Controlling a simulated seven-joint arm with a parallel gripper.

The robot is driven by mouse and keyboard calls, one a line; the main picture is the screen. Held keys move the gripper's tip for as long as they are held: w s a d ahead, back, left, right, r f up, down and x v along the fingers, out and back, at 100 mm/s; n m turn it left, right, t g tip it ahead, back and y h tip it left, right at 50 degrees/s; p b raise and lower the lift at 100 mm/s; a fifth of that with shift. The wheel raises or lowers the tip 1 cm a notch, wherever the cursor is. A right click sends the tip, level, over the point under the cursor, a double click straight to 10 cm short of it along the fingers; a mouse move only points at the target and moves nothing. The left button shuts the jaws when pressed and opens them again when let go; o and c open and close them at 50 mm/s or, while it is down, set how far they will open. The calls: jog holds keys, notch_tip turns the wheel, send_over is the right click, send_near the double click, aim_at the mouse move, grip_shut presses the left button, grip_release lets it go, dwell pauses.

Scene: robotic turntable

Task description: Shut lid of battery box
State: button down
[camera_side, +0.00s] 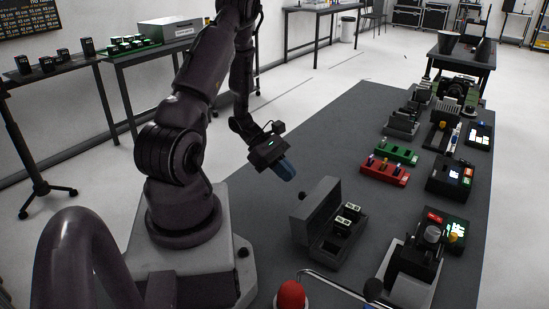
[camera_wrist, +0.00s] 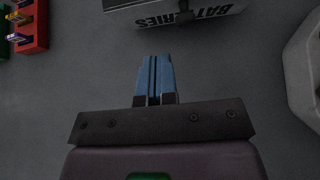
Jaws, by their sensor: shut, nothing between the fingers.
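The dark grey battery box (camera_side: 335,243) stands on the table, with several batteries (camera_side: 347,216) in it. Its lid (camera_side: 315,207) stands up open on the side toward my arm. My gripper (camera_side: 287,170), with blue fingers, is in the air behind and left of the lid, apart from it. In the wrist view the shut, empty fingers (camera_wrist: 155,62) point toward a box side with a white label reading BATTERIES (camera_wrist: 190,18), upside down at the top edge. The inside of the box is out of that view.
A red rack (camera_side: 384,171) and a green rack (camera_side: 397,151) stand right of the box, further back. A machine with a dark lever (camera_side: 412,270) is at the front right, and a red button (camera_side: 291,295) is in front. The grey table (camera_side: 345,130) is clear behind the box.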

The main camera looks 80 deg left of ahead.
aim_at(316, 189)
jog(key=w+d, duration=0.3)
jog(key=shift+f, duration=0.35)
jog(key=shift+w+d+r, duration=0.1)
jog(key=shift+w+d, duration=0.4)
jog(key=shift+w+d+r, duration=0.15)
jog(key=shift+r, duration=0.1)
